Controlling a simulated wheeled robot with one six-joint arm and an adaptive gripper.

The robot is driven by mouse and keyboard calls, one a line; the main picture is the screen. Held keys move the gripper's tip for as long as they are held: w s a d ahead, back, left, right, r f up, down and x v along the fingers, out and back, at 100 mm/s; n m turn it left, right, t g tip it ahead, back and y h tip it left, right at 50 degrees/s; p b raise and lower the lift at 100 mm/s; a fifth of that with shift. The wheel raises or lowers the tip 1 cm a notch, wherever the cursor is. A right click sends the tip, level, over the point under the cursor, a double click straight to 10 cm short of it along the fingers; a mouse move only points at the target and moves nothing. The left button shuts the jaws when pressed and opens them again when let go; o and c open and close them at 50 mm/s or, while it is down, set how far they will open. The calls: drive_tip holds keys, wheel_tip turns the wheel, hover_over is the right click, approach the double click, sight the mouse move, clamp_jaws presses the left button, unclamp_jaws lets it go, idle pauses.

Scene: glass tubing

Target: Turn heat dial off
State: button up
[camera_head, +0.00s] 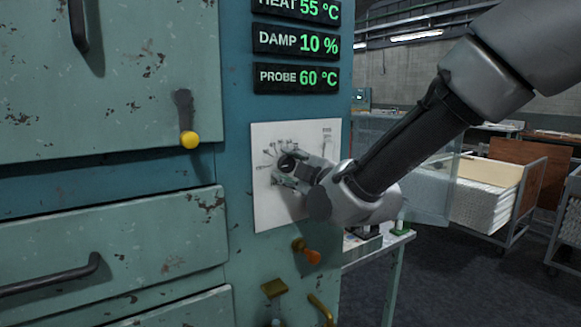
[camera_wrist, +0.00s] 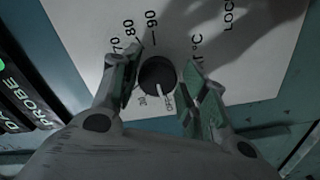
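The heat dial (camera_wrist: 157,76) is a round black knob with a white pointer line on a white panel (camera_wrist: 85,30). In the wrist view its pointer faces down in the picture, between the 30 mark and the OFF mark. My gripper (camera_wrist: 163,88) has its fingers apart on either side of the dial. The left finger is close to the knob's edge, and a gap shows before the right finger; I cannot tell whether either touches. In the head view my gripper (camera_head: 296,172) is at the panel (camera_head: 262,205) and partly hides the dial (camera_head: 287,162).
Displays above the panel read HEAT 55 °C (camera_head: 297,9), DAMP 10 % (camera_head: 297,42) and PROBE 60 °C (camera_head: 297,78). A yellow-tipped lever (camera_head: 189,138) is left of the panel. An orange-ended knob (camera_head: 308,254) sits below it. A table (camera_head: 385,245) stands behind at right.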

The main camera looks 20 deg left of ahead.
drive_tip(key=shift+o, duration=0.7)
drive_tip(key=shift+r, duration=0.1)
drive_tip(key=shift+s+d, duration=0.1)
drive_tip(key=v, duration=1.1)
drive_tip(key=shift+s+d, duration=0.25)
